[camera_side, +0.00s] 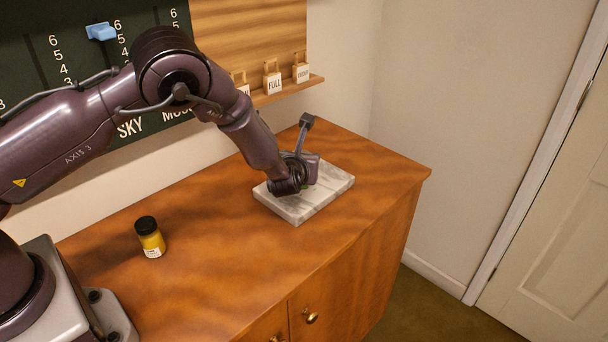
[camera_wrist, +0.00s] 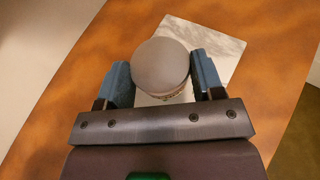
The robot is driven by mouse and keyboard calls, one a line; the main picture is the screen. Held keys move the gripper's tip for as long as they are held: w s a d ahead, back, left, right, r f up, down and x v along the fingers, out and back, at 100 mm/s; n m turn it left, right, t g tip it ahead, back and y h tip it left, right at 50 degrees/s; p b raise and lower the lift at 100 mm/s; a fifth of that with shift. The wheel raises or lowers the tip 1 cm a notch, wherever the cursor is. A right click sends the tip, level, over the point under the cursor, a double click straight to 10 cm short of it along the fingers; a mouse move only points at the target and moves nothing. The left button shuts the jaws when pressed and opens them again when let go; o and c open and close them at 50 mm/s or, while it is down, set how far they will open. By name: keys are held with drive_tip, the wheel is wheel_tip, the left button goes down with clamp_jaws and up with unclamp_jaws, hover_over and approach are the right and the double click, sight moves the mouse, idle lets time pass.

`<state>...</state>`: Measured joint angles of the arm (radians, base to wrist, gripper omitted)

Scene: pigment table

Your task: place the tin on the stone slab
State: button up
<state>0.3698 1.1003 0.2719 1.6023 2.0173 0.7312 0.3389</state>
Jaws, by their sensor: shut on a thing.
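The tin (camera_wrist: 160,62) has a round, flat grey lid and shows from above in the wrist view. My gripper (camera_wrist: 161,74) is shut on it, with one blue-grey finger on each side. The stone slab (camera_side: 328,196) is pale, veined and rectangular, lying on the right part of the wooden cabinet top. It also shows beyond the tin in the wrist view (camera_wrist: 224,48). My wrist is over the slab in the side view and hides the tin and the fingers there. I cannot tell whether the tin touches the slab.
A yellow jar with a black lid (camera_side: 149,238) stands on the cabinet top (camera_side: 215,265), well left of the slab. A wooden ledge (camera_side: 290,89) with small labelled tags and a dark number board (camera_side: 75,62) are on the wall behind. The cabinet's right edge is near the slab.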

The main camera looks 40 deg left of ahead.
sight(304, 187)
drive_tip(key=shift+w+f, duration=0.5)
drive_tip(key=shift+f, duration=0.05)
drive_tip(key=shift+w+f, duration=0.15)
drive_tip(key=shift+f, duration=0.8)
drive_tip(key=shift+w+f, duration=0.1)
drive_tip(key=shift+f, duration=0.8)
drive_tip(key=shift+f, duration=0.1)
drive_tip(key=o, duration=0.9)
drive_tip(key=shift+o, duration=0.2)
